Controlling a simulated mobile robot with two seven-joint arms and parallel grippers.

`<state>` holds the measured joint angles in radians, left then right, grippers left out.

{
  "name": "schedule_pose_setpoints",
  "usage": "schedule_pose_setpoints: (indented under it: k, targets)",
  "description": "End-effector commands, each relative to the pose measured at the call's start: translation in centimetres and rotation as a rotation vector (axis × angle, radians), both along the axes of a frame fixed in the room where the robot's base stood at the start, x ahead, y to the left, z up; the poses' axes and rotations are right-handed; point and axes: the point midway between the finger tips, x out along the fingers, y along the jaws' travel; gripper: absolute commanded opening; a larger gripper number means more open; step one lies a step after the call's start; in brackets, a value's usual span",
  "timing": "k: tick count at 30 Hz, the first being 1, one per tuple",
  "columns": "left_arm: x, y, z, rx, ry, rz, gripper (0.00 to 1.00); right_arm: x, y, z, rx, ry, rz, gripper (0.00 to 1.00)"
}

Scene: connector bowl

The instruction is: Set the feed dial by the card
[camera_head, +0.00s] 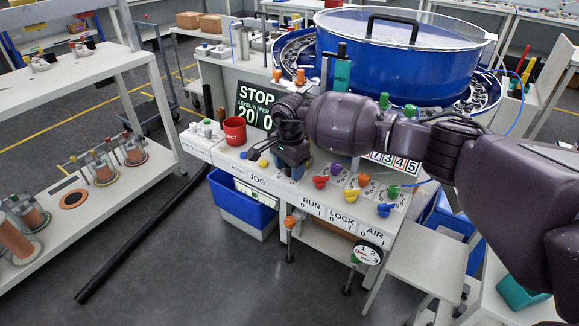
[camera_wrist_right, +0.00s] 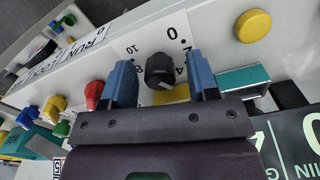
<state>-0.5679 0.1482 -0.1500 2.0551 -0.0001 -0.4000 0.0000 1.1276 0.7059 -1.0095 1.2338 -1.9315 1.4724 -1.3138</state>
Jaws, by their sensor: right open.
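My right gripper (camera_head: 294,170) is at the front panel of the blue bowl machine, pointing down. In the right wrist view its two blue fingers (camera_wrist_right: 159,66) are apart, one on each side of a black dial knob (camera_wrist_right: 160,70). The knob sits on a white scale plate (camera_wrist_right: 133,47) printed with numbers including 0, 2, 4 and 10. Which number the knob points at is not clear. In the head view my gripper hides the dial. A black sign (camera_head: 254,102) reads STOP, LEVEL % and 20; its right part is hidden behind my arm. My left gripper is not in view.
A yellow button (camera_wrist_right: 253,26) and a teal block (camera_wrist_right: 243,80) lie close to one finger; a red knob (camera_wrist_right: 94,94) is beside the other. Several coloured knobs, a red cup (camera_head: 234,130) and a blue bowl (camera_head: 398,55) crowd the bench. A blue bin (camera_head: 242,208) stands below.

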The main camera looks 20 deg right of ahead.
Motion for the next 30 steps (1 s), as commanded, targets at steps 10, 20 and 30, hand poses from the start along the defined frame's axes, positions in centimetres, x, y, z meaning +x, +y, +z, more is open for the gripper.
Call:
schedule_pose_setpoints:
  k: [10, 20, 30]
  targets:
    - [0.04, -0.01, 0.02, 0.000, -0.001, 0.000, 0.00, 0.00, -0.01, 0.03, 0.000, 0.000, 0.000, 0.10]
    - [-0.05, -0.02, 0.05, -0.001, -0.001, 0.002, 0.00, 0.02, -0.04, 0.10, -0.001, 0.000, -0.044, 0.05]
    - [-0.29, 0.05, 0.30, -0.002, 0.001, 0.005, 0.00, 0.01, -0.03, 0.20, -0.001, -0.002, -0.258, 0.05]
